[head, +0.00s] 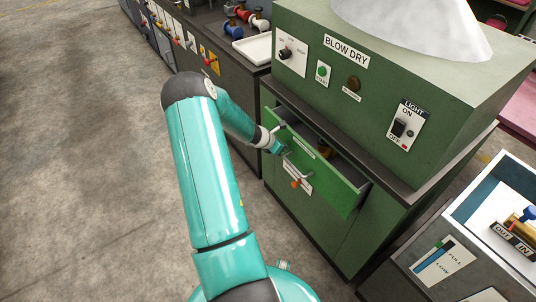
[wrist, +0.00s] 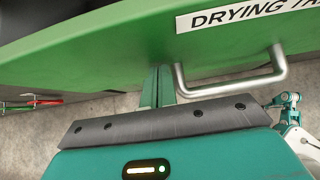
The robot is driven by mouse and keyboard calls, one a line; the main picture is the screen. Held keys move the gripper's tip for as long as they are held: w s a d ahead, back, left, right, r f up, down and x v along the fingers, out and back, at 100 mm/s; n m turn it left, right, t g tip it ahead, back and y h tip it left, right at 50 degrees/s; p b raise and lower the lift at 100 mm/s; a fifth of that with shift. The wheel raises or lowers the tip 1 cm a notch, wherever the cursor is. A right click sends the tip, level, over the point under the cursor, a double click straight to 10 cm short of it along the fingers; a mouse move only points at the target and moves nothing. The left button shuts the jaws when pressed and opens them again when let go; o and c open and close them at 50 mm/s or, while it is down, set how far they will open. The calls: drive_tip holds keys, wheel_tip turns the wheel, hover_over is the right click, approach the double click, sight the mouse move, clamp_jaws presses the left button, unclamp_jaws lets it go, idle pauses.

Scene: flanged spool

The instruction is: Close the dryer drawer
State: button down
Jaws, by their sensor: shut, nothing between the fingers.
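The green dryer drawer (head: 335,183) stands pulled out from the green blow dry cabinet, and its dark inside shows. A brownish object (head: 325,149) lies in the drawer, partly hidden by the front panel. In the wrist view the drawer front (wrist: 110,50) fills the top, with a "DRYING TRA…" label (wrist: 245,16) cut off by the edge. Its metal bar handle (wrist: 232,84) is at centre right. My gripper (wrist: 158,80) is shut and empty, with its fingertips at the drawer front just left of the handle. I cannot tell whether they touch. In the head view my gripper (head: 284,151) is at the drawer front.
The blow dry housing (head: 370,95) with switches and a pale cone stands above the drawer. A red-orange lever (head: 296,184) is below the drawer front. A blue-white bin unit (head: 470,235) stands at right. A dark counter (head: 215,55) runs behind. Floor at left is clear.

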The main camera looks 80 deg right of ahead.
sight(289, 139)
drive_tip(key=s+d, duration=0.1)
drive_tip(key=d, duration=0.1)
drive_tip(key=s+d, duration=0.1)
drive_tip(key=s, duration=0.1)
drive_tip(key=shift+s+d, duration=0.15)
drive_tip(key=shift+d, duration=0.2)
drive_tip(key=shift+s+d, duration=0.25)
drive_tip(key=shift+s, duration=0.05)
drive_tip(key=shift+s+r, duration=0.15)
drive_tip(key=shift+s, duration=0.1)
drive_tip(key=shift+w, duration=0.15)
drive_tip(key=shift+w+a+f, duration=0.2)
drive_tip(key=shift+w+a, duration=0.1)
drive_tip(key=shift+w, duration=0.15)
drive_tip(key=w+a+f+v, duration=0.1)
drive_tip(key=v, duration=1.1)
drive_tip(key=shift+w+a+f, duration=0.15)
drive_tip(key=shift+w+a, duration=0.1)
drive_tip(key=shift+w, duration=0.15)
